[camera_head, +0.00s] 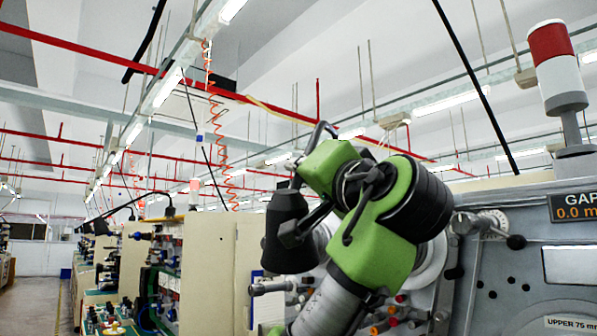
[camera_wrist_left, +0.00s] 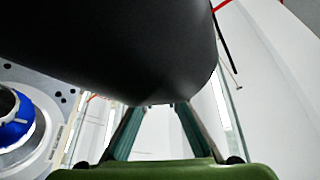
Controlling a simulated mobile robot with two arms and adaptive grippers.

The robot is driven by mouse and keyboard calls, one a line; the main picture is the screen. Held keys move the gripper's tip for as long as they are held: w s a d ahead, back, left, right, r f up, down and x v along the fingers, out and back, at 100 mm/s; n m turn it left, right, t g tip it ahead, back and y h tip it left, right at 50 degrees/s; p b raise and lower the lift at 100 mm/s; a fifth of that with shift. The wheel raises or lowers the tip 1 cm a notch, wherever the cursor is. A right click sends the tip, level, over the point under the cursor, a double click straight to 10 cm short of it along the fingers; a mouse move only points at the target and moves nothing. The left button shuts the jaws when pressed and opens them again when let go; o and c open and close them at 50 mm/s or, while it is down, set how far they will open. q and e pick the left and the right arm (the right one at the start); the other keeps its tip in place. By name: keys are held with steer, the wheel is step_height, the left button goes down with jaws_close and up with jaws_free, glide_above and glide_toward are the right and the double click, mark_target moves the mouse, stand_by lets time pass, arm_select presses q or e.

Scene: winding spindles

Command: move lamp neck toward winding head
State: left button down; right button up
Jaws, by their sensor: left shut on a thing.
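A lamp with a black, cone-like shade (camera_head: 283,245) hangs in the middle of the head view, and a thin dark curved neck (camera_head: 322,130) shows above it, partly behind my green arm. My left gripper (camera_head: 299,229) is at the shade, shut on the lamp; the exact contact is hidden. In the left wrist view a large smooth black body (camera_wrist_left: 130,45), seemingly the shade, fills the top, and my gripper's fingers (camera_wrist_left: 155,106) reach up to its lower edge. The winding head, a grey machine with a white disc (camera_head: 432,262), stands behind my arm. My right gripper is not in view.
A grey panel with a gap readout (camera_head: 575,207) and a red-white signal tower (camera_head: 556,65) are at the right. A beige cabinet (camera_head: 207,265) and a bench with parts are at the left. A blue-white round part (camera_wrist_left: 14,122) shows in the left wrist view.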

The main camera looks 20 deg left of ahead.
arm_select(q)
steer(key=shift+r, duration=0.1)
steer(key=c, duration=2)
jaws_free()
steer(key=shift+d, duration=0.1)
steer(key=shift+c, duration=0.2)
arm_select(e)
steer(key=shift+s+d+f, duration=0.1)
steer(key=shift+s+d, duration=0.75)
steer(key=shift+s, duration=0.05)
arm_select(q)
steer(key=shift+s+d, duration=0.2)
steer(key=v, duration=1.1)
steer(key=shift+f, duration=0.3)
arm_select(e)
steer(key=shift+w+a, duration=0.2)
arm_select(q)
steer(key=shift+s+d, duration=0.1)
